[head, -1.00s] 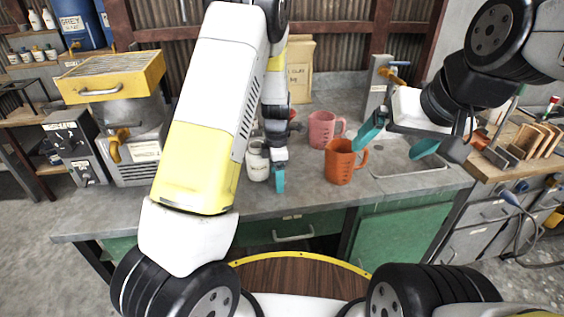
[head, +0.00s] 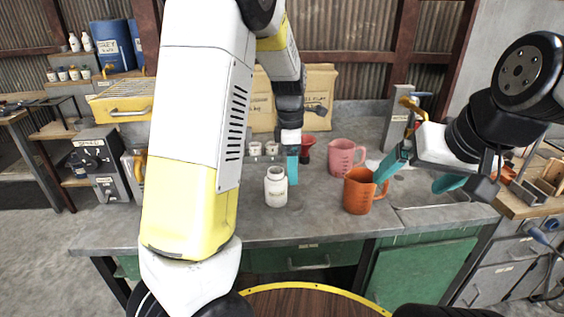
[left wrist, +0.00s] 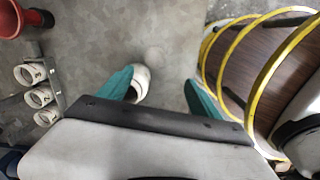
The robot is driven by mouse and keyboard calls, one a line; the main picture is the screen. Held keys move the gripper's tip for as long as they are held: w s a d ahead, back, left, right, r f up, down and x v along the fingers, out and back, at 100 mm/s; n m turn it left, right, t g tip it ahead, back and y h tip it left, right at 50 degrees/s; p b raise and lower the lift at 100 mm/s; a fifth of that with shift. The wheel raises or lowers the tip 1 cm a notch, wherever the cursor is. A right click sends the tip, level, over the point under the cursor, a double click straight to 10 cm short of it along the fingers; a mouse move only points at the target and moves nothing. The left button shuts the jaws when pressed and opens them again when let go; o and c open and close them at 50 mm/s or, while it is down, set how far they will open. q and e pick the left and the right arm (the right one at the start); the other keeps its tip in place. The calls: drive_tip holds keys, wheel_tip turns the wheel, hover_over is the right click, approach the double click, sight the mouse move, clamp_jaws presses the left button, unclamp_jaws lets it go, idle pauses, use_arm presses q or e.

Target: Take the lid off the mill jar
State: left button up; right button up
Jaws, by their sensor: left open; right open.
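A white jar (head: 276,190) stands upright on the grey bench; I take it to be the mill jar. Its label is too small to read, and I cannot tell if a lid is on it. My left gripper (head: 293,168) is open and empty, just behind and right of the jar's top in the head view. In the left wrist view the jar (left wrist: 141,78) shows beside the left finger of the left gripper (left wrist: 160,78), partly hidden by it. My right gripper (head: 420,174) is open and empty, right of the orange jug.
An orange jug (head: 358,192) and a pink jug (head: 342,157) stand right of the jar. A red funnel-like cup (head: 307,150) and small white cups (head: 271,148) stand behind it. My left arm hides part of the bench.

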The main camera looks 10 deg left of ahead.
use_arm(q)
drive_tip(key=s+a+r+m+t, duration=0.2)
drive_tip(key=s+r+m+t, duration=0.1)
drive_tip(key=s+r+m, duration=0.4)
drive_tip(key=s+a+r+m+t+h, duration=0.1)
drive_tip(key=s+a+r+m+t, duration=0.1)
drive_tip(key=s+r+m, duration=0.5)
drive_tip(key=s+m, duration=0.6)
drive_tip(key=s, duration=0.2)
drive_tip(key=shift+s+a+r+t, duration=0.2)
drive_tip(key=shift+a+r+t, duration=0.05)
drive_tip(key=shift+a+t, duration=0.15)
